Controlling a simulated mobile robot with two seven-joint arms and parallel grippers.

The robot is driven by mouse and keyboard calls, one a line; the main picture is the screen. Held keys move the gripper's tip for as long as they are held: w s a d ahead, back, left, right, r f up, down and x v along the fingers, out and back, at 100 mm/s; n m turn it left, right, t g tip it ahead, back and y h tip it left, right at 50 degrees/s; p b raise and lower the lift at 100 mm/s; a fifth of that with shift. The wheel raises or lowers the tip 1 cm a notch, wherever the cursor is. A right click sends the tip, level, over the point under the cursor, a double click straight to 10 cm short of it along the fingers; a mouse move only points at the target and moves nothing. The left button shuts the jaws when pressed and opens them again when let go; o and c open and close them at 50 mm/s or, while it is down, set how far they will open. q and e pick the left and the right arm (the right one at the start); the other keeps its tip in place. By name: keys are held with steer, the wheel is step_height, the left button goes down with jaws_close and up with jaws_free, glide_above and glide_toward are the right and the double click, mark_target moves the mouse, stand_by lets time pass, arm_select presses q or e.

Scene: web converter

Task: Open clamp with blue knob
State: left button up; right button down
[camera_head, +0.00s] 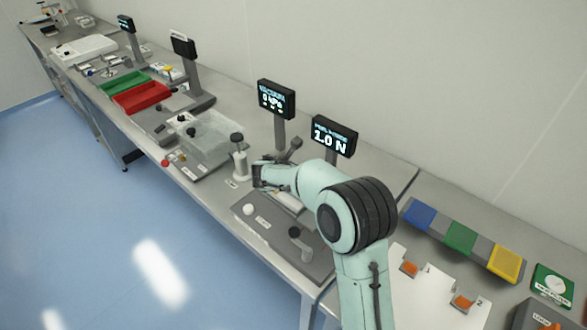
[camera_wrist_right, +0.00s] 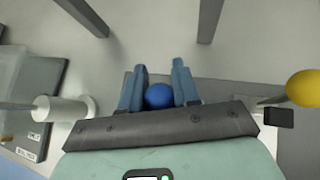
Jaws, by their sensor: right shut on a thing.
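The round blue knob (camera_wrist_right: 160,96) sits between the two fingers of my right gripper (camera_wrist_right: 160,68) in the right wrist view. The fingers are shut on the knob, one on each side. In the head view my right gripper (camera_head: 259,176) is over the back left part of the grey fixture plate (camera_head: 240,212); the knob is hidden there behind the gripper and arm. The clamp body under the knob is mostly hidden in both views, so its position cannot be told. My left gripper is in neither view.
A yellow ball knob (camera_wrist_right: 303,88) is right of the gripper in the wrist view. A white post (camera_head: 239,165) with a black top stands close to the gripper's left. A display reading 1.0 N (camera_head: 333,135) stands behind. A clear box (camera_head: 212,137) is further left.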

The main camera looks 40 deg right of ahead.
steer(key=shift+s+d+f, duration=0.25)
